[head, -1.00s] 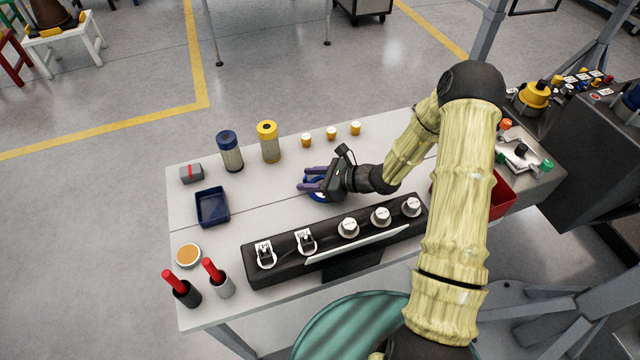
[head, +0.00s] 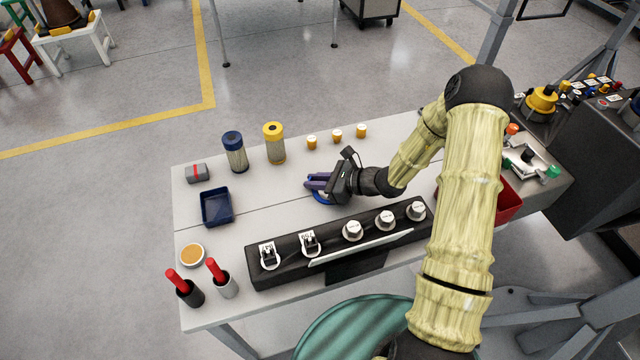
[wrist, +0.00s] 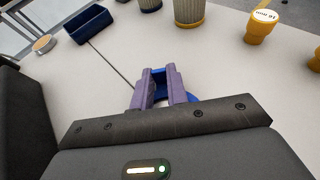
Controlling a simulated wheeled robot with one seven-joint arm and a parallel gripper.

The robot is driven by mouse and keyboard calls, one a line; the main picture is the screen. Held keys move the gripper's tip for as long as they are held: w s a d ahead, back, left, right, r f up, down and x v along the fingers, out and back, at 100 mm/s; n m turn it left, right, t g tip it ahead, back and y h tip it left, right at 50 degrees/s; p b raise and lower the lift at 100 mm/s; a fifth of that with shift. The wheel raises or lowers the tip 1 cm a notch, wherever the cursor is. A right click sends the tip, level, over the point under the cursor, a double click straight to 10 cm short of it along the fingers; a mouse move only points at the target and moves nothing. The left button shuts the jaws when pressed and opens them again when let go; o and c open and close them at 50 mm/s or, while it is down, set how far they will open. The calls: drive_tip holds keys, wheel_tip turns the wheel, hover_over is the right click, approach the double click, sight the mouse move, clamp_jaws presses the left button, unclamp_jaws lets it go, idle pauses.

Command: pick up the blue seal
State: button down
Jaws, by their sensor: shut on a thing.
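The blue seal (head: 322,198) is a blue ring at the middle of the grey-white table, partly hidden by my gripper (head: 308,183). In the wrist view the blue seal (wrist: 160,78) shows between and beside the two purple fingers of my gripper (wrist: 160,70). The fingers are close together and shut on the seal's rim. The seal is at or very near the table top; I cannot tell whether it touches.
A black block with switches and knobs (head: 335,245) stands in front of my gripper. A blue tray (head: 216,208), blue-capped filter (head: 235,152) and yellow-capped filter (head: 274,144) stand to the left and behind. Small yellow cups (head: 337,136) line the back. A red bin (head: 508,200) is right.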

wheel_tip(320, 180, up, 10)
drive_tip(key=b, duration=0.1)
idle(0.4)
idle(0.6)
